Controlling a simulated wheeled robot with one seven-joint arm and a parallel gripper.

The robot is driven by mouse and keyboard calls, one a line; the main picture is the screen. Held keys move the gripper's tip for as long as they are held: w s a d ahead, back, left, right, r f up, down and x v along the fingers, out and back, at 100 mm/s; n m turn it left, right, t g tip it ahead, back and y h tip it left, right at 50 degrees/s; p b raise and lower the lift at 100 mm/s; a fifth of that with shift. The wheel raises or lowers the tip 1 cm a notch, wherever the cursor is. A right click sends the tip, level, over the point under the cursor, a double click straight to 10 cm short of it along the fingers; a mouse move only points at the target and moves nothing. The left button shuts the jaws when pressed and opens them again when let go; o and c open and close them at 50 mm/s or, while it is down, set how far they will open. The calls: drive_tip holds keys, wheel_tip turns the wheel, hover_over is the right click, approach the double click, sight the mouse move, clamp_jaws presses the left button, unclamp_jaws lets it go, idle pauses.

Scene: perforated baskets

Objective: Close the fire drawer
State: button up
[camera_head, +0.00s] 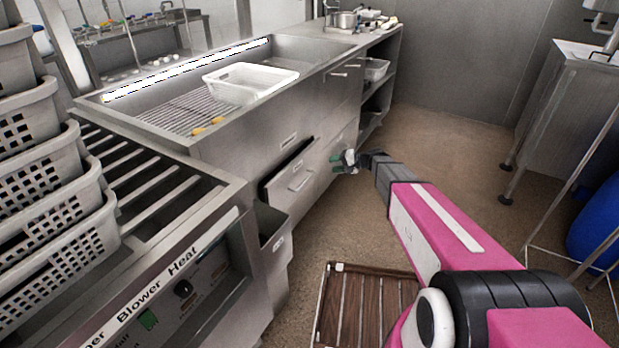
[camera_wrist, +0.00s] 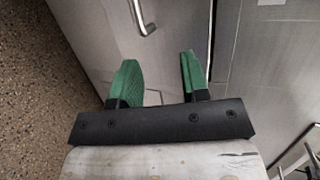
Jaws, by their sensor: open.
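A metal drawer (camera_head: 291,178) with a bar handle stands pulled out a little from the counter front, with a dark gap along its top edge. A second metal front (camera_head: 276,254) is tipped or pulled out nearer to me, with a label on it. I cannot tell which one is the fire drawer. My gripper (camera_head: 346,162) is open and empty, beyond and to the right of the first drawer, close to the counter fronts. In the wrist view, my gripper's green fingertips (camera_wrist: 158,78) are spread before a metal front (camera_wrist: 98,35). A curved handle (camera_wrist: 147,22) is just ahead of them.
A steel counter (camera_head: 240,138) holds a white basket (camera_head: 238,90) and a wire rack. Grey perforated baskets (camera_head: 52,230) are stacked at left. A slatted wooden mat (camera_head: 368,308) lies on the floor. Open floor (camera_head: 452,135) extends to the right, with a blue barrel (camera_head: 598,230) beyond.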

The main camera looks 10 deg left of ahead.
drive_tip(key=n+g+y, duration=0.1)
drive_tip(key=g+y, duration=0.1)
approach(307, 181)
drive_tip(key=shift+n, duration=0.3)
drive_tip(key=a, duration=0.3)
drive_tip(key=a+f, duration=0.1)
drive_tip(key=a, duration=0.3)
drive_tip(key=a+f, duration=0.1)
drive_tip(key=a, duration=0.2)
drive_tip(key=shift+s+a+f, duration=0.1)
drive_tip(key=shift+s+a, duration=0.15)
drive_tip(key=shift+a, duration=0.05)
clamp_jaws()
